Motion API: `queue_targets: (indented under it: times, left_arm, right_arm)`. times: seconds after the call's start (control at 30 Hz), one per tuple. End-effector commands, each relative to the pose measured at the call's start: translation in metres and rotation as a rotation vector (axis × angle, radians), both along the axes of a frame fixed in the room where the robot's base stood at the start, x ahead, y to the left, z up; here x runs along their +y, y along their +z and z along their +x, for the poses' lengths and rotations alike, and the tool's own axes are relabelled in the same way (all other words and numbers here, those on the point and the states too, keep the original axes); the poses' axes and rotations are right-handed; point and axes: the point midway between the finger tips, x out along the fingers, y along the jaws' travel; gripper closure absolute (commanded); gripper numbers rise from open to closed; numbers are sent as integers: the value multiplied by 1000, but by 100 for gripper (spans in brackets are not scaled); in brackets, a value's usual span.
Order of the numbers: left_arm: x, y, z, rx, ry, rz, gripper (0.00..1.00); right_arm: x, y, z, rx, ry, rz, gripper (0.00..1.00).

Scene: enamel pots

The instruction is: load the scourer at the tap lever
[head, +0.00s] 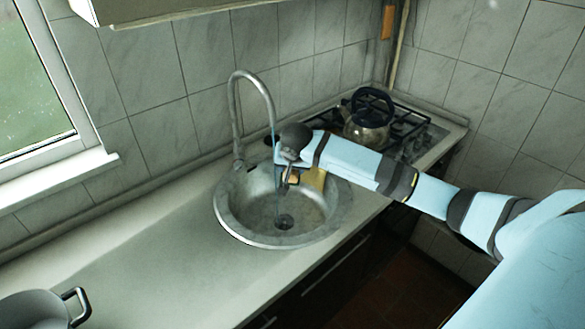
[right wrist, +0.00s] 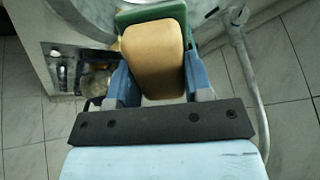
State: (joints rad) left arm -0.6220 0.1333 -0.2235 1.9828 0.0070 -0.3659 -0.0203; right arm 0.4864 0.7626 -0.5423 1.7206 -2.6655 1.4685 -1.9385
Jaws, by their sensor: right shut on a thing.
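The tap (head: 236,125) stands at the back left rim of the round sink (head: 232,222), its tall spout arching over the bowl. I cannot clearly make out its lever. My right gripper (head: 288,180) is over the sink, to the right of the tap. In the right wrist view it is shut on the scourer (right wrist: 153,62), a yellow sponge with a green layer at its far end. My left gripper is not in view.
A kettle (head: 366,128) stands on the hob at the back right, behind my right arm. A pot (head: 32,311) stands at the lower left. The counter (head: 150,250) left of the sink is clear.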

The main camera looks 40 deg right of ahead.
Motion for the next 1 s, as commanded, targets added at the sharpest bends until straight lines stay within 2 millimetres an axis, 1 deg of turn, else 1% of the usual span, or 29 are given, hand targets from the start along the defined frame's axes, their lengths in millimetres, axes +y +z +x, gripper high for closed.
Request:
queue_targets:
  times: [0.1, 0.67, 1.0]
  left_arm:
    - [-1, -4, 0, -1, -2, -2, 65]
    - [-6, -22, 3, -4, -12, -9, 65]
    - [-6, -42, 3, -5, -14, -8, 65]
  right_arm:
    - [-4, -4, 12, -1, -1, 1, 73]
    - [-24, -15, 63, -2, 1, 2, 73]
    - [-37, -21, 93, -2, 0, -1, 73]
